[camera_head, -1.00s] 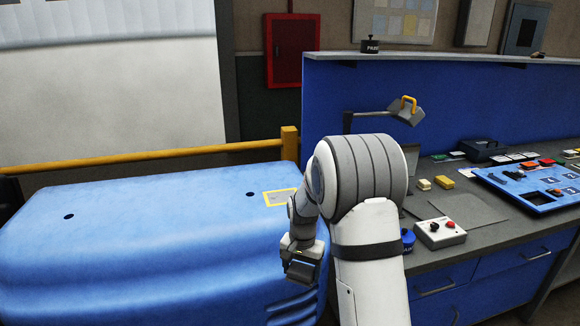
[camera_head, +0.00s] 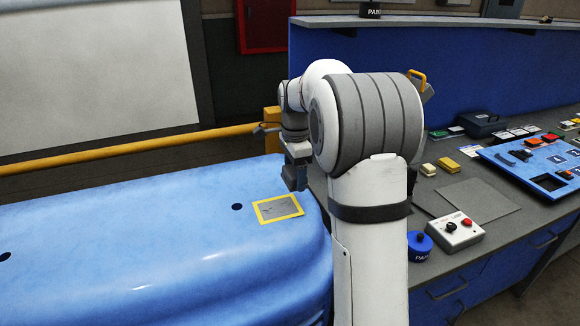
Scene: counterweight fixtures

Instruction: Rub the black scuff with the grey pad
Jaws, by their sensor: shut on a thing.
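My gripper (camera_head: 297,155) is in the upper middle of the view, pointing down beside the back right part of the blue housing. It is shut on the grey pad (camera_head: 294,180), a small dark grey block at its lower end. The black scuff (camera_head: 278,209) shows as faint dark marks on a grey patch inside a yellow rectangular outline (camera_head: 277,220) on the blue housing top. The pad appears above and slightly right of the outline in the picture. I cannot tell its height over the surface, but it does not cover the marks.
The blue housing (camera_head: 150,235) has two dark holes. A yellow rail (camera_head: 120,155) runs behind it. On the right, a grey bench holds a button box (camera_head: 455,231), a blue weight (camera_head: 419,245), sponge-like blocks (camera_head: 448,165) and a blue tray (camera_head: 545,165).

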